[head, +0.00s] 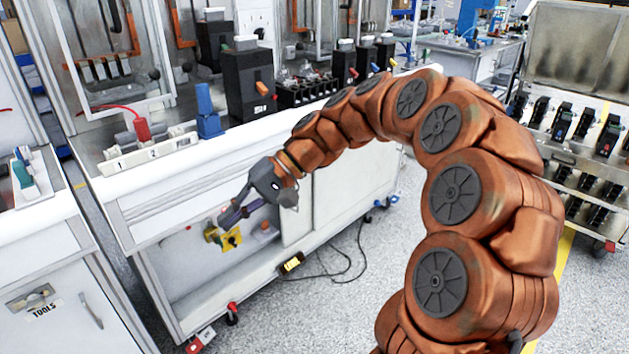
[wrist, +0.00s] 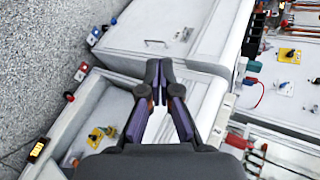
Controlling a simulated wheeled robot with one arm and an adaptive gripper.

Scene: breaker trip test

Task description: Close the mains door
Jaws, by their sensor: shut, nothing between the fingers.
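A white bench (head: 225,165) has an open lower compartment (head: 195,285). Inside it a yellow unit (head: 231,238) shows, also visible in the wrist view (wrist: 96,136). A pale panel (head: 298,212) stands at the right side of the opening; I cannot tell for sure that it is the mains door. My gripper (head: 228,218) is just in front of the opening, below the bench top, and hides part of it. In the wrist view my gripper (wrist: 158,68) has its fingertips close together, shut and empty. I cannot tell whether they touch anything.
A white TOOLS cabinet (head: 65,310) stands at the left, across a gap from the bench. Breakers and a red plug (head: 142,129) sit on the bench top. A breaker rack (head: 570,150) is at the right.

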